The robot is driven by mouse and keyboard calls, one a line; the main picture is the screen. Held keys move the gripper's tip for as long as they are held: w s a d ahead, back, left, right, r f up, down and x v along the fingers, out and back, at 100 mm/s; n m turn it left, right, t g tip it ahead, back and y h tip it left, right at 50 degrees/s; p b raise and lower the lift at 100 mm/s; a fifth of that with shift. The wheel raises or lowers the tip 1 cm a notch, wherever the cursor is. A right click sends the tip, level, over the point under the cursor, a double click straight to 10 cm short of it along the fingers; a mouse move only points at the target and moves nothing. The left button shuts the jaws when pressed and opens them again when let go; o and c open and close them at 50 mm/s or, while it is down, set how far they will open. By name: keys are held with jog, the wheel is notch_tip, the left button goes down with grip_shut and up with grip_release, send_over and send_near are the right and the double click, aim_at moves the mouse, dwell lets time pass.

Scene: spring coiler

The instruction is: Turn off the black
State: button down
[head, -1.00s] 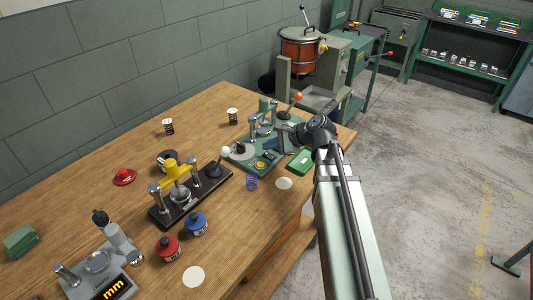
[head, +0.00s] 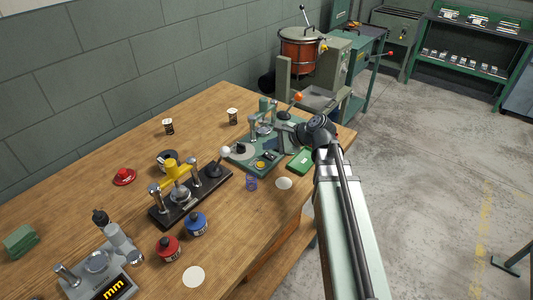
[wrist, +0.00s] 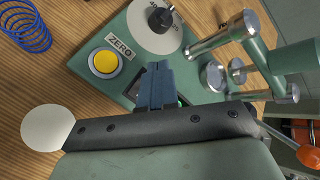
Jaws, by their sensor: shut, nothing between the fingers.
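A black knob (wrist: 160,18) sits on a pale round dial (wrist: 150,30) on the green tester in the wrist view. The green tester (head: 240,162) stands at the right end of the workbench in the head view. A yellow button (wrist: 104,63) marked ZERO lies beside the dial. My gripper (wrist: 155,72) is shut and empty, its blue fingers over the tester's base, below the knob and right of the button. They partly hide a small lit panel. In the head view, my arm partly hides the tester's right side.
A black-based press with a yellow top (head: 178,168) stands left of the tester. A blue spring (head: 251,184), a white disc (head: 284,183) and a green box (head: 300,161) lie near the bench's front edge. Metal posts (wrist: 225,38) rise right of the fingers.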

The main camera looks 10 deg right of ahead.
aim_at(272, 156)
jog(key=shift+f, duration=0.1)
jog(key=shift+f, duration=0.3)
jog(key=shift+w+f, duration=0.1)
jog(key=shift+f, duration=0.2)
dwell(0.8)
jog(key=shift+r, duration=0.2)
jog(key=shift+r, duration=0.55)
dwell(0.3)
jog(key=shift+s+d+r, duration=0.1)
jog(key=shift+s+r, duration=0.05)
jog(key=shift+r, duration=1.1)
jog(key=shift+s+d+r, duration=0.1)
jog(key=shift+s+r, duration=0.05)
jog(key=shift+r, duration=1.05)
jog(key=shift+d, duration=0.1)
